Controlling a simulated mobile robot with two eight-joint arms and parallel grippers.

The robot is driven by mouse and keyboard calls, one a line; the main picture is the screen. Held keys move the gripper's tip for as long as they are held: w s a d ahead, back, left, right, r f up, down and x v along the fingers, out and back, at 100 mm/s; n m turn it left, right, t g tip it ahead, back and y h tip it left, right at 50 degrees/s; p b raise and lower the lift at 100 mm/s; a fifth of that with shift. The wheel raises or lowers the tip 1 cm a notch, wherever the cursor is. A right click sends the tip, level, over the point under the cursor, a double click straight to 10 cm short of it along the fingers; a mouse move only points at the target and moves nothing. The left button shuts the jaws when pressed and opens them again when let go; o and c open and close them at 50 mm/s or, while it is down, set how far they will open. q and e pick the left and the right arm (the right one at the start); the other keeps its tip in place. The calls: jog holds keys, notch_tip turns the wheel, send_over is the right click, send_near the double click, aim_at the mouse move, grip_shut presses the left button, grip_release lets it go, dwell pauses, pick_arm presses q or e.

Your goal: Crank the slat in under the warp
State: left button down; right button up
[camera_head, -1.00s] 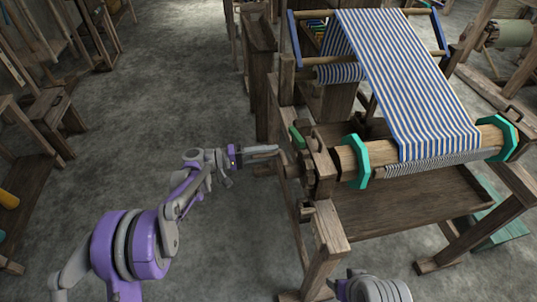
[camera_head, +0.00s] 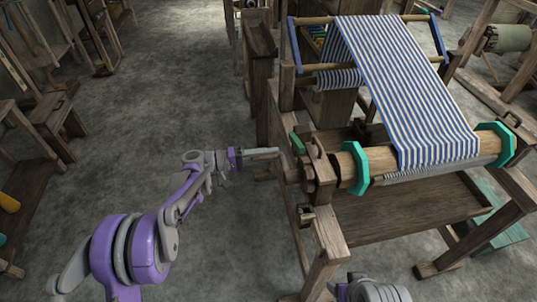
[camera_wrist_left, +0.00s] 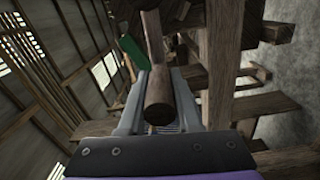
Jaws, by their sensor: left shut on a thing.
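The warp (camera_head: 405,85) is a blue-and-white striped sheet running down onto a round wooden beam (camera_head: 348,163) with teal octagonal end flanges. A thin grey slat (camera_head: 440,168) lies along the beam at the warp's lower edge. How far it is tucked under cannot be told. My left gripper (camera_head: 278,151) is at the beam's left end, by the loom's side post. In the left wrist view its fingers (camera_wrist_left: 158,108) are closed on a round wooden crank handle (camera_wrist_left: 158,88). My right gripper is out of view; only a piece of my right arm shows at the bottom edge.
The loom's front post (camera_head: 328,245) and side frame stand close to the right of my left gripper. A green block (camera_head: 297,143) sits near the handle. A wooden tray (camera_head: 410,215) lies below the beam. The floor (camera_head: 220,240) left of the loom is open.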

pick_arm(q)
jog(key=shift+r, duration=0.1)
jog(key=c, duration=0.6)
grip_release()
jog(key=shift+s, duration=0.15)
jog(key=s+a, duration=0.2)
jog(key=a, duration=0.8)
jog(key=shift+a+p, duration=0.3)
jog(key=shift+p, duration=0.05)
